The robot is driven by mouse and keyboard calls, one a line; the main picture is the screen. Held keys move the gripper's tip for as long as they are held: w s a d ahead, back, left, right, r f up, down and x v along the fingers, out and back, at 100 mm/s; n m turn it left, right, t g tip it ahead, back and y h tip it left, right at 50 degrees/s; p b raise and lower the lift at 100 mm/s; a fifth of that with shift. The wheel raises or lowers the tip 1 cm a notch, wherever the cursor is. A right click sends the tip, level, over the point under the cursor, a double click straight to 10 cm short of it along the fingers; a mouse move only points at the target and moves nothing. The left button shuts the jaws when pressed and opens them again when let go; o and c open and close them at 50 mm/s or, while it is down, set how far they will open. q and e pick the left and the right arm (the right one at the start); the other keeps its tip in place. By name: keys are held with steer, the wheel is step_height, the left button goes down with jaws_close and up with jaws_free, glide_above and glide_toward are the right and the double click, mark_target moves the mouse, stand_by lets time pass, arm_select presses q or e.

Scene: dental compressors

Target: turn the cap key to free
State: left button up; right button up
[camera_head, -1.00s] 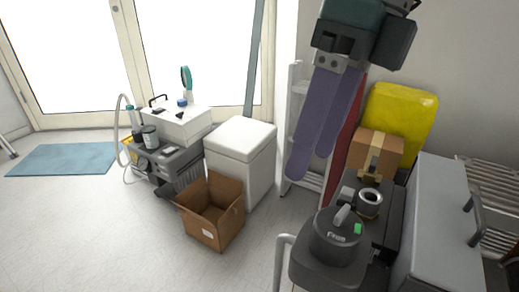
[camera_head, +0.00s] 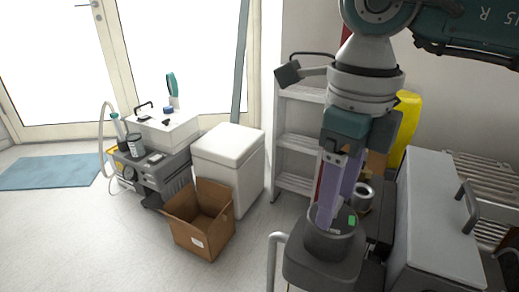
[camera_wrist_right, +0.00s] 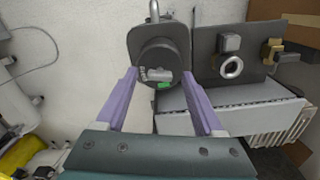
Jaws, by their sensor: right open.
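The cap key is a light grey lever (camera_wrist_right: 157,75) on top of a round dark cap (camera_wrist_right: 160,56). In the right wrist view it lies roughly sideways, with a green mark (camera_wrist_right: 163,86) beside it. In the head view the cap (camera_head: 328,241) and green mark (camera_head: 352,220) show, but my fingers hide the key. My right gripper (camera_head: 328,215) points down over the cap with its purple fingers apart. In the right wrist view the fingers stand either side of the key with gaps; contact is not visible. My left gripper is out of view.
A metal ring fitting (camera_head: 363,195) sits close behind the cap on the dark unit. A grey box with a handle (camera_head: 440,235) stands to the right, and a bent pipe (camera_head: 272,262) to the left. An open cardboard box (camera_head: 200,225) is on the floor, with free floor beside it.

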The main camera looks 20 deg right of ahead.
jaws_close()
stand_by(0.5)
